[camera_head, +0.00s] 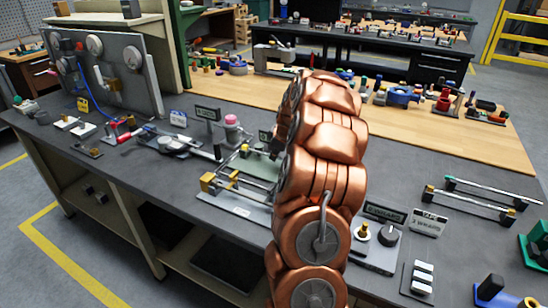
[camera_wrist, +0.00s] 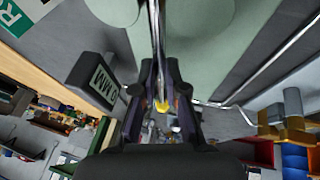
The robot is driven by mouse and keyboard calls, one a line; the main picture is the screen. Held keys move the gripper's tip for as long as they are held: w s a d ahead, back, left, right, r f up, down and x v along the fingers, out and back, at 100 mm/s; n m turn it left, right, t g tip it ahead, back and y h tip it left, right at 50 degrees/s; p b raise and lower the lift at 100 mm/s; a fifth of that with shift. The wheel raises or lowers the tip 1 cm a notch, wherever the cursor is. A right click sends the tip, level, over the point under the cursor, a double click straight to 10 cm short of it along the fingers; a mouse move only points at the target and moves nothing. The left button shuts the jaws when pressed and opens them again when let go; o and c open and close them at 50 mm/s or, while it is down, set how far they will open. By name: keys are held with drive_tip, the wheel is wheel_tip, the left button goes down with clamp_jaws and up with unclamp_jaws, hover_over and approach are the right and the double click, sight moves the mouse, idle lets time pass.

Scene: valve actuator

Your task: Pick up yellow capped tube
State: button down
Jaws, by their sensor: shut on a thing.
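In the wrist view, my gripper (camera_wrist: 161,85) is shut on a thin, shiny tube (camera_wrist: 157,40) that runs up to the top edge of the picture. A small yellow cap (camera_wrist: 162,106) shows between the dark fingers at the tube's near end. The tube's far end is out of view, so I cannot tell whether it touches anything. In the head view, my copper-coloured arm hides the tube and most of the gripper; only a dark part of the gripper (camera_head: 277,146) shows at the arm's left side.
The grey bench (camera_head: 105,170) holds a fixture with brass blocks (camera_head: 209,182), small signs (camera_head: 207,113) and an upright panel (camera_head: 115,70) at left. Silver rods (camera_head: 478,192) lie at right. A wooden bench (camera_head: 420,130) with many parts stands behind. A dark sign (camera_wrist: 95,82) stands left of the fingers.

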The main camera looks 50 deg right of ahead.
drive_tip(key=shift+r, duration=0.1)
wheel_tip(320, 180, up, 10)
drive_tip(key=b, duration=0.2)
drive_tip(key=shift+b, duration=0.4)
